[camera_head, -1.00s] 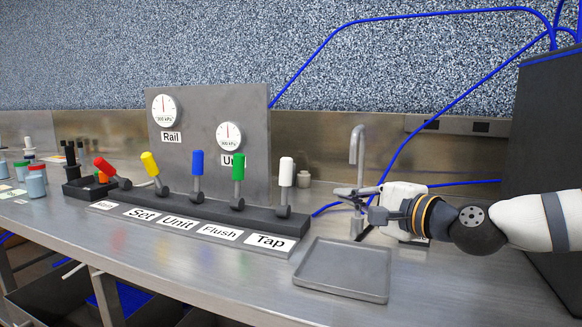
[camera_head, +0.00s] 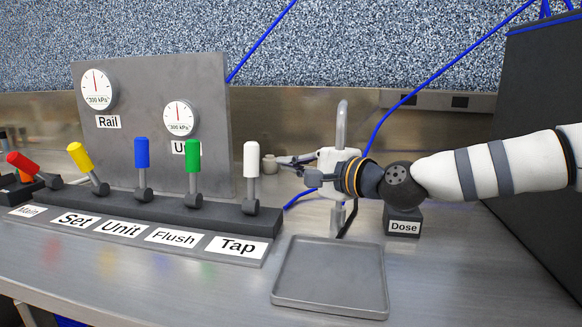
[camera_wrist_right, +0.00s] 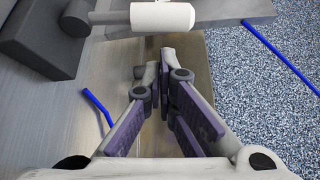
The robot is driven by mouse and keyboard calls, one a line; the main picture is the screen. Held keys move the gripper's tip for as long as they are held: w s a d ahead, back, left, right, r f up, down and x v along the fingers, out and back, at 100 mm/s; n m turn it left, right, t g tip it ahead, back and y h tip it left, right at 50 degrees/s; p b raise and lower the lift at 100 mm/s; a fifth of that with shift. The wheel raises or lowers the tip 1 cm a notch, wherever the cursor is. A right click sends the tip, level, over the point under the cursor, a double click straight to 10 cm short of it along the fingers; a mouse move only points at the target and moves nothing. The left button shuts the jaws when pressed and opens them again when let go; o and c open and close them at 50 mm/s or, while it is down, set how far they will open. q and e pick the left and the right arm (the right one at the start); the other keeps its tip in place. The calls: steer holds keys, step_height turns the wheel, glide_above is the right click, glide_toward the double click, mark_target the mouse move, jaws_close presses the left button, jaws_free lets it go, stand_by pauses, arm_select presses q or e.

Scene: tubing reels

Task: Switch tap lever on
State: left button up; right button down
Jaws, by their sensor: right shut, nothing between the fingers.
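The Tap lever (camera_head: 250,160) has a white handle and stands upright at the right end of the dark lever base, behind the Tap label (camera_head: 237,246). My right gripper (camera_head: 284,162) is just to the right of the white handle, about level with it. Its fingers are shut and empty. In the right wrist view the white handle (camera_wrist_right: 163,17) lies across the top, beyond the fingertips (camera_wrist_right: 156,66), with a small gap visible between them. My left gripper is not in view.
Green (camera_head: 193,156), blue (camera_head: 142,153), yellow (camera_head: 80,155) and red (camera_head: 23,163) levers stand to the left; yellow and red lean left. A grey tray (camera_head: 330,303) lies in front. A metal spout (camera_head: 342,125) rises behind my right gripper. A Dose block (camera_head: 403,226) sits right.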

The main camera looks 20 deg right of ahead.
mark_target(251, 179)
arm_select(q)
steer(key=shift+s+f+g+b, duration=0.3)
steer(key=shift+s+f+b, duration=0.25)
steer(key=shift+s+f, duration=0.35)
arm_select(e)
steer(key=x, duration=0.6)
steer(key=shift+w+a+f, duration=0.2)
steer(key=shift+w, duration=0.15)
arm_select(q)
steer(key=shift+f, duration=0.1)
